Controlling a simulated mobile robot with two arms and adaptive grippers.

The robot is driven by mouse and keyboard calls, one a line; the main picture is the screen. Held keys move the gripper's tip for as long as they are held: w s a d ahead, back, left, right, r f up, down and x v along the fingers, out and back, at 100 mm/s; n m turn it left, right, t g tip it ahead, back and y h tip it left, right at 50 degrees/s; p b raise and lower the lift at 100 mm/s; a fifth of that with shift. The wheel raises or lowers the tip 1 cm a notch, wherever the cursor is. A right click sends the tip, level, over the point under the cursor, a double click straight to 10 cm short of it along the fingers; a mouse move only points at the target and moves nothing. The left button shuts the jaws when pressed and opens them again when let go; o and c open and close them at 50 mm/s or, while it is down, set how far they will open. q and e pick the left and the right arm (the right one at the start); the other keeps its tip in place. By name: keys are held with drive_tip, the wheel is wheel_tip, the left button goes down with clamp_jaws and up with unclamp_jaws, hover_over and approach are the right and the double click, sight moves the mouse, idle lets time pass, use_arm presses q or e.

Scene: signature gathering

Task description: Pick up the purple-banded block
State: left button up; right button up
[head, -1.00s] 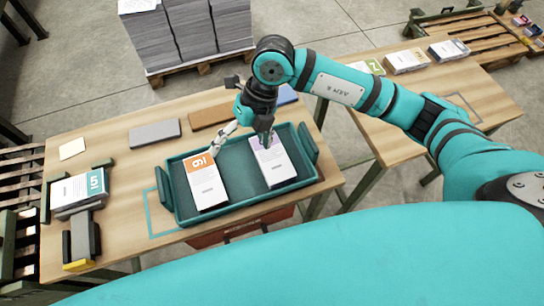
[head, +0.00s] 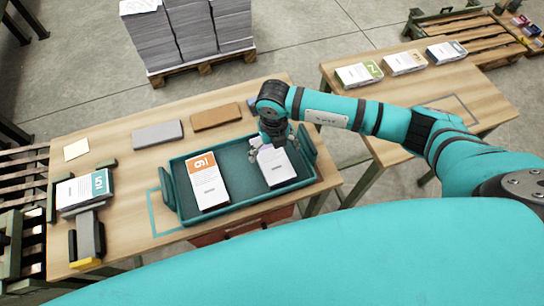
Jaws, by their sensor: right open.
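The purple-banded block (head: 275,168) is a white block lying in the right part of the teal tray (head: 232,203). Its purple band at the far end is mostly hidden by my right gripper (head: 270,148). That gripper is open and low over the block's far end, with its fingers around the sides there. I cannot tell whether the fingers touch it. An orange-banded block (head: 207,182) lies in the left part of the tray, apart from the gripper. My left gripper is not in view.
A teal-banded block (head: 84,190) sits in a holder at the left. Grey (head: 157,133) and brown (head: 216,116) slabs lie behind the tray. Paper stacks (head: 188,38) stand on a pallet behind.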

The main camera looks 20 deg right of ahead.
sight(272, 157)
drive_tip(key=shift+w+a+f+p, duration=0.15)
drive_tip(key=shift+f+p, duration=0.5)
drive_tip(key=shift+f, duration=2)
drive_tip(key=shift+w+r, duration=0.1)
drive_tip(key=c, duration=1.3)
drive_tip(key=shift+o, duration=0.2)
